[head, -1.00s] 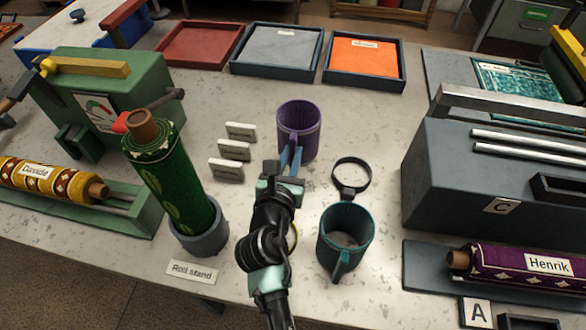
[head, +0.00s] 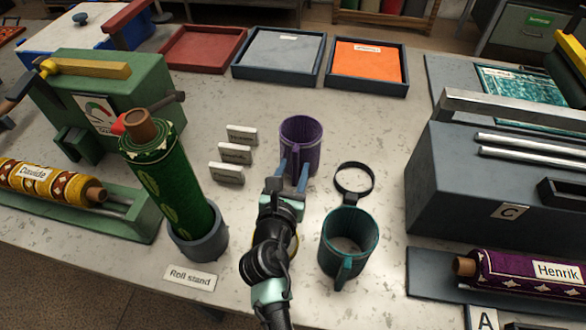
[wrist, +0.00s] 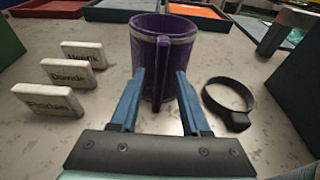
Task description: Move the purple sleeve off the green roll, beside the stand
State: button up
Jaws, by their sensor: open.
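The purple sleeve (head: 299,128) is a hollow cylinder with a side handle. It stands upright on the table, off the green roll (head: 165,180), between the small white name blocks and the black ring. The green roll leans in the grey roll stand (head: 201,237), to the left of and nearer than the sleeve. My gripper (head: 290,172) is open just in front of the sleeve. In the wrist view, the blue fingers (wrist: 160,92) are spread on either side of the sleeve's handle (wrist: 158,72), with a gap to each side of it.
A teal sleeve (head: 347,243) stands right of my arm, with a black ring (head: 354,192) behind it. Several white name blocks (head: 234,153) stand left of the purple sleeve. A grey box (head: 480,190) is at right. Bare table lies behind the purple sleeve.

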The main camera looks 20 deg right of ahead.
jog(key=shift+r, duration=0.2)
jog(key=v, duration=1.2)
jog(key=w+a+r+m+t+y, duration=0.1)
jog(key=w+a+r+m+t, duration=0.2)
jog(key=r+m, duration=0.75)
jog(key=w+a+r+m+t+y, duration=0.1)
jog(key=w+r+m+t, duration=0.3)
jog(key=r, duration=1.1)
jog(key=s+a+r+m+t+y, duration=0.2)
jog(key=r+m, duration=0.3)
jog(key=r, duration=0.4)
jog(key=s+a+r+m+t+y, duration=0.2)
jog(key=s+r+m+t, duration=0.1)
jog(key=r, duration=0.6)
jog(key=s+a+r+m+t+y, duration=0.2)
jog(key=s+r+m, duration=0.3)
jog(key=r, duration=0.4)
jog(key=shift+s+r+m+t+p, duration=0.25)
jog(key=shift+r+m+t+p, duration=0.15)
jog(key=shift+m, duration=0.45)
jog(key=shift+a, duration=0.1)
